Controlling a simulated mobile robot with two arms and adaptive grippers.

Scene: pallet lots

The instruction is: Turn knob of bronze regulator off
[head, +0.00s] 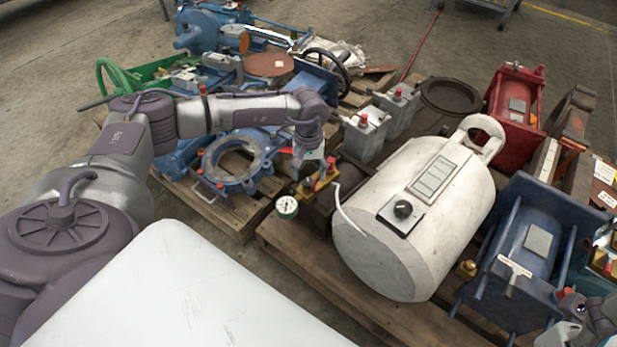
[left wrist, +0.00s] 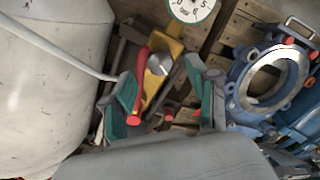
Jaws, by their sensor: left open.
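The bronze regulator (head: 316,188) is a yellow-brass body with red parts, standing on a pallet left of the white tank. Its round white gauge (head: 287,207) sits at its near left. In the left wrist view, the brass body (left wrist: 176,48) carries a round silver part (left wrist: 159,64) and a long red handle (left wrist: 140,84). My left gripper (head: 312,164) is open just above the regulator. In the left wrist view, its teal-padded fingers (left wrist: 163,98) stand either side of the red handle, with no clear grip on it. My right gripper (head: 582,312) shows only partly at the lower right corner.
The white tank (head: 385,255) with a black knob stands close right of the regulator. A blue flanged ring (head: 232,160) lies to the left. Grey boxes (head: 365,137) with red tops stand behind. A blue framed unit (head: 528,245) fills the right.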

